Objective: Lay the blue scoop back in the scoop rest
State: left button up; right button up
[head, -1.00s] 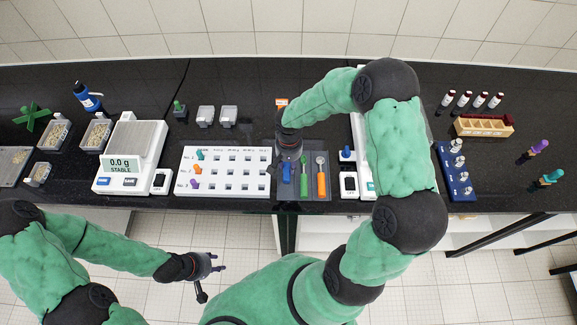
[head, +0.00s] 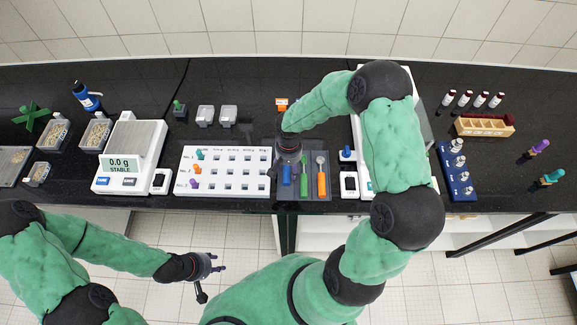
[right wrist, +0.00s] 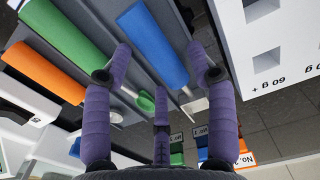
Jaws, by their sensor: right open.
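The blue scoop (head: 286,176) lies in the left part of the grey scoop rest (head: 312,190), beside the green scoop (head: 304,178) and the orange scoop (head: 321,180). My right gripper (head: 288,160) is over the far end of the blue scoop and partly hides it. In the right wrist view, the blue scoop's handle (right wrist: 152,42) lies between the spread purple fingers of the right gripper (right wrist: 160,65), which is open. I cannot tell whether they touch. My left gripper (head: 215,266) is open and empty, in front of the bench.
A white sorting board (head: 222,192) with coloured pegs stands left of the rest. A small white switch box (head: 349,185) stands close on its right. A balance (head: 135,155) is further left.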

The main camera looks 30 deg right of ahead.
aim_at(289, 168)
jog(key=shift+r, duration=0.2)
notch_tip(289, 168, up, 12)
jog(key=p, duration=0.1)
dwell(0.7)
